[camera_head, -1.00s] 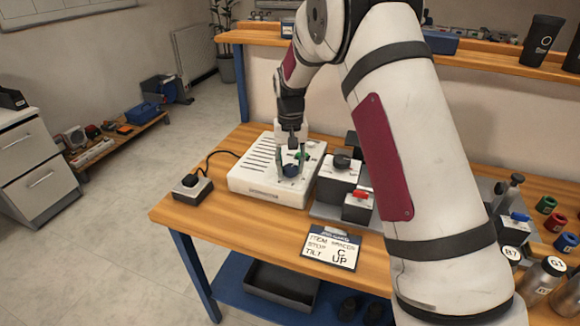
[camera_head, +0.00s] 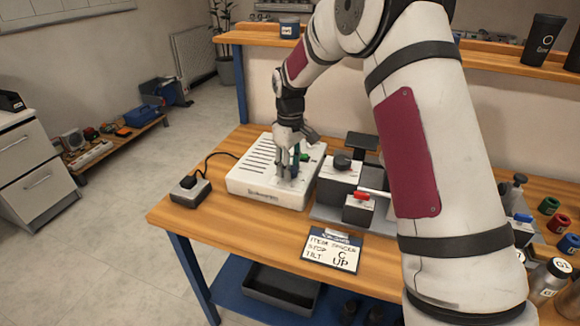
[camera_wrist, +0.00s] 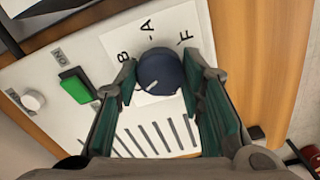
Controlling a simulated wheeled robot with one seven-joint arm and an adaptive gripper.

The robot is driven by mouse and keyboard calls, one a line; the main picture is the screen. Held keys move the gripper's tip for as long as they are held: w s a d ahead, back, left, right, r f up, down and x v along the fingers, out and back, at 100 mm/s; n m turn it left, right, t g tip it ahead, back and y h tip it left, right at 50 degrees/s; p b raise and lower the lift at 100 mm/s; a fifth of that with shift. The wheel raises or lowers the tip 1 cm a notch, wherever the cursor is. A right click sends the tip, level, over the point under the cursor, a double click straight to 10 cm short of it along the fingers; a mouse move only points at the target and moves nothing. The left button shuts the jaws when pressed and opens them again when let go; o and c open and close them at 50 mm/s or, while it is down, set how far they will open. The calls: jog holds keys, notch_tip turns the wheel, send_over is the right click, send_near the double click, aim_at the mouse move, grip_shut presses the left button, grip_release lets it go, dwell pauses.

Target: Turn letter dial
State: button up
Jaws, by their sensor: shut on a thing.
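The letter dial (camera_wrist: 160,72) is a dark blue round knob on a white panel, with the letters B, A and F showing around its far side in the wrist view. Its white pointer line faces the lower left of that view, towards the vent slots. My gripper (camera_wrist: 157,82) is shut on the dial, with one green-padded finger on each side. In the head view my gripper (camera_head: 287,172) points down at the front of the white box (camera_head: 252,180), and its fingers mostly hide the dial. Other letters are hidden by the fingers.
A green switch (camera_wrist: 76,88) marked ON and a white knob (camera_wrist: 33,100) sit beside the dial. A red-handled block (camera_head: 359,207) stands right of the box. A small black-topped box (camera_head: 190,190) stands left.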

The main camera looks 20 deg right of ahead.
jog(key=shift+n, duration=0.4)
jog(key=o, duration=1.1)
jog(key=shift+o, duration=0.2)
jog(key=shift+r, duration=0.1)
notch_tip(320, 180, up, 12)
notch_tip(320, 180, up, 7)
jog(key=p, duration=0.3)
dwell(0.4)
